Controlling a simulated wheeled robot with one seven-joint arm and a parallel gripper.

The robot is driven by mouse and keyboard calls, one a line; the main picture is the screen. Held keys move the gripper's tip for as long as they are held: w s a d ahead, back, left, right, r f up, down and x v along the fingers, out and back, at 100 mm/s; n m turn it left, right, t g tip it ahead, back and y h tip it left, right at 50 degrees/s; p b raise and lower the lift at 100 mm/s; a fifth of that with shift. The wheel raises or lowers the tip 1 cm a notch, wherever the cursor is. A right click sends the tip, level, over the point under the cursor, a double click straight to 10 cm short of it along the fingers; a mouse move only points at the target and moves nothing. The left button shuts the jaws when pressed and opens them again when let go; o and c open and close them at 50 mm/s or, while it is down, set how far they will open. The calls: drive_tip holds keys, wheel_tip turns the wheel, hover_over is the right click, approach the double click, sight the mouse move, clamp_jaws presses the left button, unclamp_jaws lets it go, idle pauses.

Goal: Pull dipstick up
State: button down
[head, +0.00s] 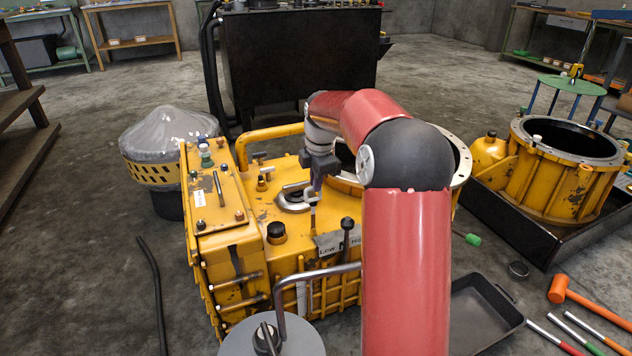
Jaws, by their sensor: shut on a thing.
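The yellow transmission housing (235,250) stands on the floor in the middle of the head view. A grey metal loop (291,200), which looks like the dipstick's handle, is low over its top face. My gripper (316,186) points down at the right side of this loop and is shut on it. The fingertips are small and partly hidden in this view. The dipstick's shaft does not show, so I cannot tell how far it sits in the housing.
A yellow lifting bar (268,134) and a black-knobbed lever (347,228) rise near my gripper. A round grey lid with a bent handle (272,338) is in front. A black tray (482,312) and an orange mallet (585,300) lie at right. Floor at left is mostly clear.

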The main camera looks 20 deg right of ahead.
wheel_tip(320, 180, up, 3)
drive_tip(key=shift+f+p, duration=0.1)
drive_tip(key=shift+p, duration=0.45)
drive_tip(key=c, duration=1.5)
unclamp_jaws()
wheel_tip(320, 180, up, 8)
drive_tip(key=s, duration=0.1)
drive_tip(key=shift+s+f+p, duration=0.2)
drive_tip(key=shift+s+p, duration=0.05)
drive_tip(key=shift+p, duration=0.2)
